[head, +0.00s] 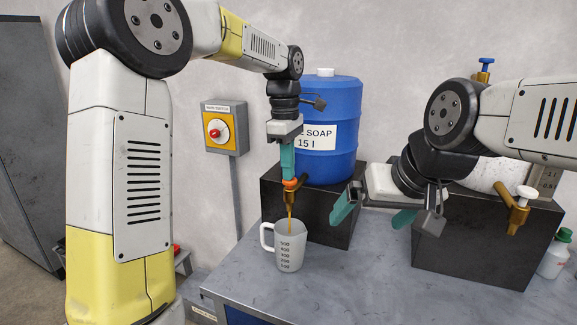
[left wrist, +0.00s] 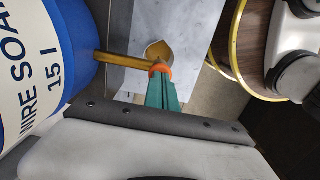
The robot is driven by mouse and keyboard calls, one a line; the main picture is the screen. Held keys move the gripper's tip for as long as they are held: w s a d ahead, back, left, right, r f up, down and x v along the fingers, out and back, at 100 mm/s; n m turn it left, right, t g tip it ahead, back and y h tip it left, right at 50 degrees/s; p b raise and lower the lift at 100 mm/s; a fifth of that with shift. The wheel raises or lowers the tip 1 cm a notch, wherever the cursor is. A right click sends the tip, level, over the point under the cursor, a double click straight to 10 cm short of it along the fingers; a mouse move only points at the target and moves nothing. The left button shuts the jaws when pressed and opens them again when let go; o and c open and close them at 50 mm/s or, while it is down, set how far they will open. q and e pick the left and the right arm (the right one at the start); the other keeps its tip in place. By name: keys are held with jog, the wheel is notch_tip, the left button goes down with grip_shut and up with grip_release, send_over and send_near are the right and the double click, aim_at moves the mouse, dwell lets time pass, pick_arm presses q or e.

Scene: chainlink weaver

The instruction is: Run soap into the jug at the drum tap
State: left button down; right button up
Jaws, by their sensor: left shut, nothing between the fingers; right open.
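The blue soap drum (head: 345,105) stands on a dark block (head: 325,222). Its brass tap (head: 291,198) has an orange handle (head: 290,183). A thin amber stream (head: 289,226) runs from the tap into the white jug (head: 291,257), which stands upright on the table below, handle to the left. In the left wrist view amber shows in the jug's mouth (left wrist: 158,50); the level is unclear. My left gripper (head: 288,177) is shut, teal fingers pointing down, tips at the orange handle. My right gripper (head: 380,209) is open and empty, right of the jug.
A second dark block (head: 480,240) at right has another brass tap (head: 518,213) with a white handle. A white bottle (head: 553,258) with a green cap stands beyond it. A switch box (head: 225,128) hangs on the wall. The grey tabletop (head: 360,285) is clear in front.

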pick_arm(q)
notch_tip(320, 180, up, 7)
jog(key=shift+a+r, duration=0.2)
dwell(0.9)
jog(key=s+a+m+t+h, duration=0.1)
jog(key=s+a+m+t, duration=0.2)
jog(key=s+a+m, duration=0.7)
jog(key=s+a+f+m+t, duration=0.3)
jog(key=s+f, duration=0.3)
jog(key=s, duration=0.5)
jog(key=shift+s+a+f+m+h, duration=0.3)
jog(key=shift+a+f+m, duration=0.1)
jog(key=shift+m, duration=0.2)
jog(key=shift+d, duration=0.1)
